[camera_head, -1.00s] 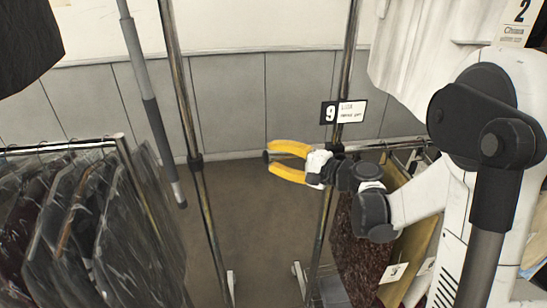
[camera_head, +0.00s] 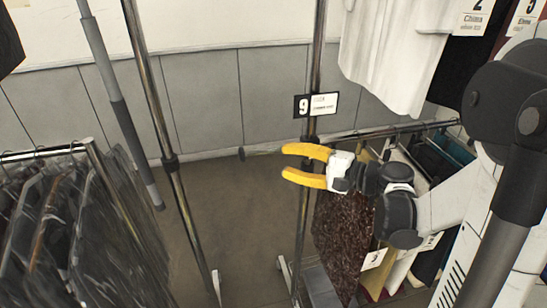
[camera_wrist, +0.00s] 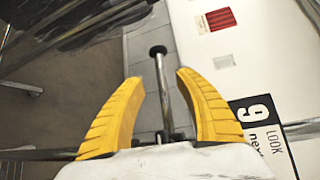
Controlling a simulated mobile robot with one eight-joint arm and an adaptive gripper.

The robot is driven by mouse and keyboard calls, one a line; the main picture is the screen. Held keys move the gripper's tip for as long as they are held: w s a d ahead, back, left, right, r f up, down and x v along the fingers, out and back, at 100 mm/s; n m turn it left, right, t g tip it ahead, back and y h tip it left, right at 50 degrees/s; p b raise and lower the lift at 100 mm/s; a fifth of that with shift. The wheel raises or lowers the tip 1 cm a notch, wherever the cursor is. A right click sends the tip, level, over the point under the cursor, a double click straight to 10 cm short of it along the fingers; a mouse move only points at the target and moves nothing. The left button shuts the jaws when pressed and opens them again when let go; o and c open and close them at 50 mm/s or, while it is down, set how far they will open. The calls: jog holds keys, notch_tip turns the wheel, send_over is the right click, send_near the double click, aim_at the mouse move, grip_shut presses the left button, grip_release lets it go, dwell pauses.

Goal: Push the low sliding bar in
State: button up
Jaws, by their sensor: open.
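The low sliding bar (camera_wrist: 164,88) is a thin metal rod with a black end knob (camera_wrist: 157,51). In the wrist view it runs between my two yellow fingers, and its knob lies past the fingertips. In the head view the dark knob (camera_head: 241,154) shows left of my gripper (camera_head: 286,161), in front of the grey wall. My gripper is open, with its fingers spread on either side of the bar in the wrist view (camera_wrist: 159,77). I cannot tell whether a finger touches the bar. The bar's section behind the gripper is partly hidden.
A chrome upright carries a "9" sign (camera_head: 316,105) just behind my gripper. Another upright (camera_head: 172,163) stands left. Dark garments (camera_head: 45,225) hang at the left; a brown patterned garment (camera_head: 343,235) hangs below right. Open floor (camera_head: 235,220) lies between the uprights.

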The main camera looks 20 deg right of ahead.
jog(key=shift+s+d, duration=0.15)
jog(key=shift+s, duration=0.05)
